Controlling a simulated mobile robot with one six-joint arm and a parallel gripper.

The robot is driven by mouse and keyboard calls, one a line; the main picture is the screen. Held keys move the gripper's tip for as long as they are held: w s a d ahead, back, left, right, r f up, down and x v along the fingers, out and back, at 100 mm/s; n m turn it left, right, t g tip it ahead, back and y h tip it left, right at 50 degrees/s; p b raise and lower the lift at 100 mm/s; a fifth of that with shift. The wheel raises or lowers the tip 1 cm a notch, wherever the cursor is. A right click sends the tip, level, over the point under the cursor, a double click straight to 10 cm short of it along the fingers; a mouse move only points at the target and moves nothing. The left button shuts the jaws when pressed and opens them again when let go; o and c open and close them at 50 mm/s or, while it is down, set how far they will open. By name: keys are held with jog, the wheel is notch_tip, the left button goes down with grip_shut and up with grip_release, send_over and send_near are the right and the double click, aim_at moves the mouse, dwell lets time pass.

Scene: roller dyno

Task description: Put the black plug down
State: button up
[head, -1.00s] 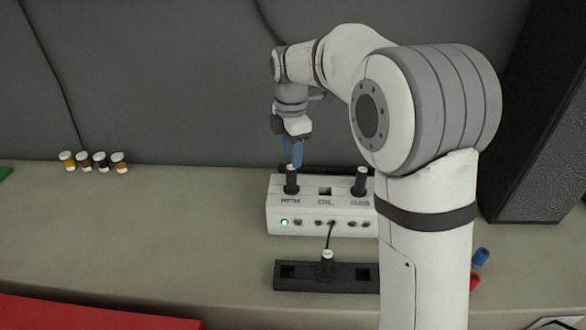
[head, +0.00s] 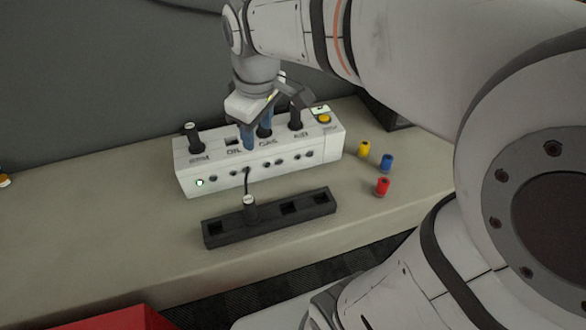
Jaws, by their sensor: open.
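Black plugs with pale tops stand upright in the white box (head: 184,178): a left plug (head: 192,138) at RPM, one (head: 265,132) at the third position, and a right plug (head: 296,118). The second position, OIL, is an empty square socket (head: 232,141). Another black plug (head: 250,208), with a thin cable, stands in the black rack (head: 275,222) in front. My gripper (head: 257,136) points down over the box, its blue fingers open on either side of the third-position plug, which they partly hide. Whether they touch it cannot be told.
The rack has several empty square slots. Yellow (head: 363,149), blue (head: 386,162) and red (head: 382,187) cylinders stand on the bench (head: 130,240) to the right. A yellow button (head: 323,118) tops the box's right end.

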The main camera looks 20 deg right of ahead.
jog(key=s+d+f+m+t, duration=0.1)
jog(key=s+d+f+m, duration=0.3)
jog(key=s+m, duration=0.4)
jog(key=shift+s+f, duration=0.5)
jog(key=shift+s, duration=0.5)
notch_tip(320, 180, up, 13)
jog(key=p, duration=0.9)
jog(key=shift+a, duration=0.15)
notch_tip(320, 180, down, 7)
jog(key=b, duration=0.4)
jog(key=shift+s, duration=0.15)
